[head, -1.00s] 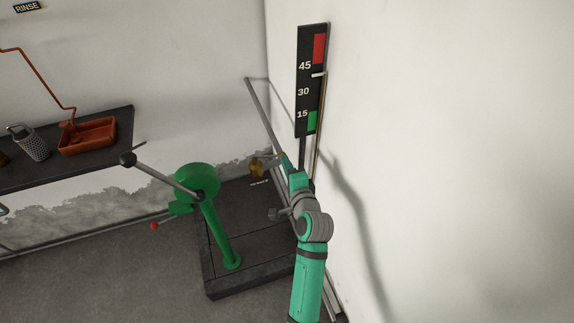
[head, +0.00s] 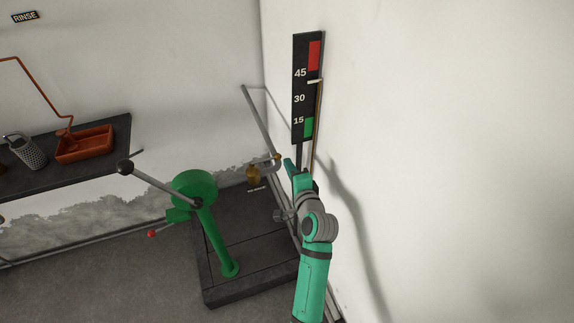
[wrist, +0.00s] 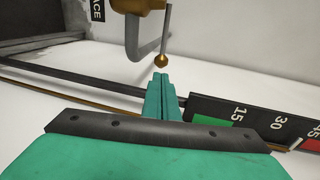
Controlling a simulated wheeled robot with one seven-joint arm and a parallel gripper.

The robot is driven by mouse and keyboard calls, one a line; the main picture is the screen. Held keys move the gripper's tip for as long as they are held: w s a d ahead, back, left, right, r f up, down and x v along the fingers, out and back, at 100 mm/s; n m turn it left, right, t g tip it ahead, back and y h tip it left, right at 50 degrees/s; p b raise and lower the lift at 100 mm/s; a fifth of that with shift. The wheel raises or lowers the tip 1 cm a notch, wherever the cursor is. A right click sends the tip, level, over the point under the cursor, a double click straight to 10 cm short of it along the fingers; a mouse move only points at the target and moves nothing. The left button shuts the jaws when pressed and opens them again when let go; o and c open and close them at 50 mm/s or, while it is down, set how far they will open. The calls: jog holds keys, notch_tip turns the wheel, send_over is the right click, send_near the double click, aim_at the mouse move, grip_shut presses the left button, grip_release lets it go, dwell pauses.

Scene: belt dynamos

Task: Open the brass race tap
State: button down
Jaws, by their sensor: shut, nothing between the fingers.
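The brass race tap (head: 254,175) stands low by the back wall, near the corner, above a small dark label. A grey curved pipe and a brass knob (head: 277,157) show at its right. In the wrist view the brass body (wrist: 138,5) is cut by the top edge, with a thin rod ending in the brass knob (wrist: 161,60). My gripper (head: 289,164) is right of the tap in the head view. In the wrist view my gripper's teal fingers (wrist: 161,80) are shut and empty, their tips just below the knob in the picture. Whether they touch it is unclear.
A black gauge board (head: 306,88) with red and green bands hangs on the right wall close to my arm. A green stand (head: 205,215) with a lever rises from the dark platform (head: 255,285). A shelf at left holds an orange tray (head: 85,145).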

jog(key=s+d+r, duration=0.2)
jog(key=s+d, duration=0.4)
jog(key=s, duration=0.4)
jog(key=s+a+f+n+h, duration=0.2)
jog(key=s+f, duration=0.5)
jog(key=s, duration=0.2)
jog(key=s+a+f+n+h, duration=0.2)
jog(key=s+f+n+h, duration=0.1)
jog(key=s+f, duration=0.55)
jog(key=s+a+r+n, duration=0.1)
jog(key=s+r+n, duration=0.1)
jog(key=s, duration=0.5)
jog(key=s+a+r+n, duration=0.2)
jog(key=s+r+n, duration=0.1)
jog(key=s, duration=0.5)
jog(key=s+a+r+n+y, duration=0.1)
jog(key=s+a+r+n, duration=0.1)
jog(key=s+n, duration=0.3)
jog(key=shift+v, duration=1.15)
